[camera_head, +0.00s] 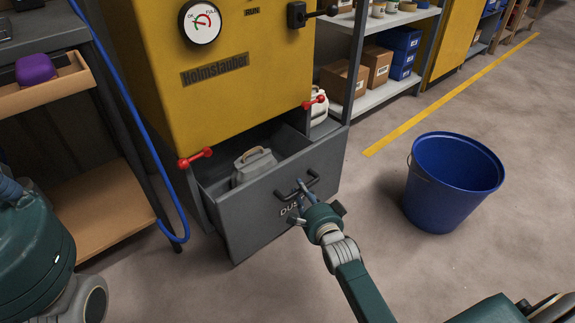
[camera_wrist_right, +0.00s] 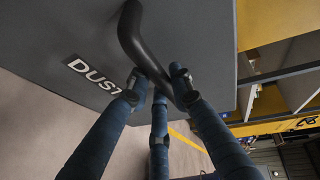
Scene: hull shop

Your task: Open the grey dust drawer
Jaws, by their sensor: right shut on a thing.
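The grey dust drawer (camera_head: 268,208) sits at the bottom of the yellow machine (camera_head: 245,90) and is pulled well out, with its inside showing. A grey-white object with a handle (camera_head: 253,166) lies in it. My right gripper (camera_head: 304,190) is at the black handle (camera_head: 318,181) on the drawer's front. In the right wrist view its fingers (camera_wrist_right: 160,88) are shut around the handle (camera_wrist_right: 135,40), beside the DUST lettering. My left gripper is not in view; part of my left arm shows at the left edge.
A blue bucket (camera_head: 450,185) stands on the floor right of the drawer. Red levers (camera_head: 195,158) flank the drawer opening. A blue hose (camera_head: 150,150) hangs left, beside a workbench with a wooden tray (camera_head: 45,90). Floor in front of the drawer is clear.

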